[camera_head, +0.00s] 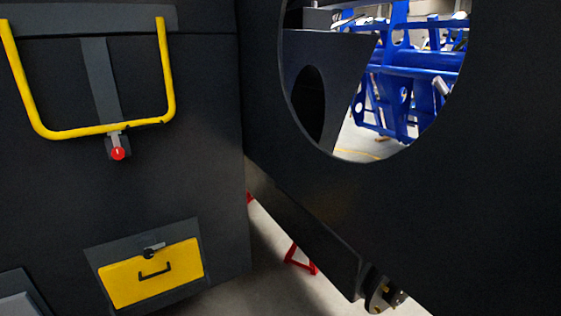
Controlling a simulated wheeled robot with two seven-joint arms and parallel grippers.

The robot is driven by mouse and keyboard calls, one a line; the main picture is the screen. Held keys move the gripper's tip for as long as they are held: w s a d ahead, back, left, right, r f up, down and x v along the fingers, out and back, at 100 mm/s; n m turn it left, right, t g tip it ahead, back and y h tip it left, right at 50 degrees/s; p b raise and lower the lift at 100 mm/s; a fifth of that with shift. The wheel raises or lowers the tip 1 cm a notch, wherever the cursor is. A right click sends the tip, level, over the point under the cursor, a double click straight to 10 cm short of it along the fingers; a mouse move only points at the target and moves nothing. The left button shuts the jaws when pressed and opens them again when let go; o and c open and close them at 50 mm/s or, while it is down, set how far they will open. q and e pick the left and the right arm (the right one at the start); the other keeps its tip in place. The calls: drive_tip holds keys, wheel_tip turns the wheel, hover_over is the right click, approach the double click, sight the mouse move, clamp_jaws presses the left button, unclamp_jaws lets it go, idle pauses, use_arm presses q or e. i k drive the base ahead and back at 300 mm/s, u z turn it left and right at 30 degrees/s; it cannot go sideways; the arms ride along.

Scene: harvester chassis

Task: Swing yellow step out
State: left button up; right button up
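A yellow U-shaped tube step (95,131) lies against the dark chassis panel at the upper left. Its two arms run up to a grey bar, and its bottom rung meets a small latch with a red knob (118,153). A yellow rectangular panel (151,273) with a black handle and a small dark latch is set in a grey frame at the lower left. Neither of my grippers shows in the head view.
A dark chassis wall (430,210) with a large round opening fills the right side. Blue machinery (405,75) shows through the opening. A red stand (300,260) is on the pale floor (275,255) below. A grey corner piece (20,297) juts in at the bottom left.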

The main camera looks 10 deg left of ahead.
sight(127, 282)
drive_tip(key=z, duration=0.1)
drive_tip(key=k, duration=0.5)
drive_tip(key=u, duration=0.8)
drive_tip(key=i, duration=1.15)
drive_tip(key=z, duration=0.7)
